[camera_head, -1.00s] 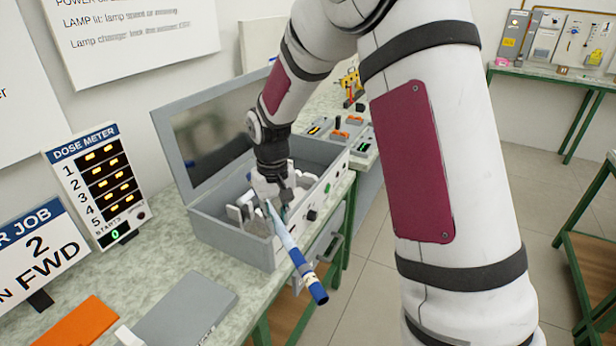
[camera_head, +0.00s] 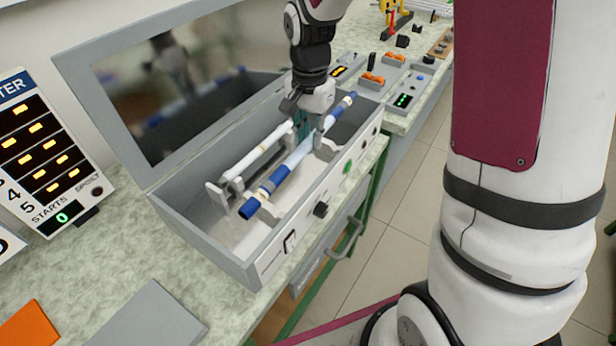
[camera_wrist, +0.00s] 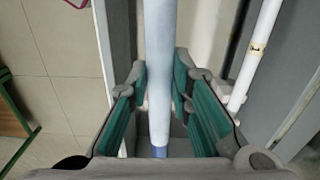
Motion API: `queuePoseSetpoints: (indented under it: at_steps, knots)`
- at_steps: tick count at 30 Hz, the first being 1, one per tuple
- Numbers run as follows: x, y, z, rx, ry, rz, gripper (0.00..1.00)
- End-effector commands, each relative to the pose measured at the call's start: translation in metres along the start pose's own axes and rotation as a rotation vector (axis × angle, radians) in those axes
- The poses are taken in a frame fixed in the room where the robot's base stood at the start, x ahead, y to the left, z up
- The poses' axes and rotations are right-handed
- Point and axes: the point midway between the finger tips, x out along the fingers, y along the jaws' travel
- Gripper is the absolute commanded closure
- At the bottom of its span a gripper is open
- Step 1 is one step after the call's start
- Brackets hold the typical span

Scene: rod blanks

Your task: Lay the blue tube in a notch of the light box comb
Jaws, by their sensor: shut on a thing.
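The blue tube (camera_head: 275,180) has dark blue ends and a pale blue middle. My gripper (camera_head: 308,130) is shut on it, toward its far end, inside the open light box (camera_head: 200,237). In the wrist view, green finger pads (camera_wrist: 165,108) flank the pale middle of the tube (camera_wrist: 160,60). The tube runs along the box, beside a white tube (camera_head: 257,151) resting on grey supports. The far comb is partly hidden by my gripper.
The box's mirrored lid (camera_head: 170,95) stands open behind. A dose meter (camera_head: 45,150) is at left. A grey plate (camera_head: 150,318) and an orange plate (camera_head: 35,325) lie on the bench in front. A small control panel (camera_head: 385,80) stands beyond the box.

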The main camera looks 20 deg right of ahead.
Motion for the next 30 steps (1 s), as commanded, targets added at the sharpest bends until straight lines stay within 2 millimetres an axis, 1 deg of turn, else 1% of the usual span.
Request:
queuePoseSetpoints:
  at_steps: [3, 9, 12, 17, 24, 30]
  knots:
    - [0.012, 0.001, 0.0, 0.04, -0.002, 0.003, 1.0]
    - [0.048, 0.001, 0.001, 0.041, -0.003, 0.003, 1.0]
    - [0.059, 0.001, 0.001, 0.04, -0.002, 0.002, 1.0]
    - [0.069, 0.001, 0.001, 0.039, -0.002, 0.002, 1.0]
    - [0.099, 0.001, 0.001, 0.038, -0.002, 0.002, 1.0]
    - [0.101, 0.0, 0.001, 0.039, 0.0, -0.001, 1.0]
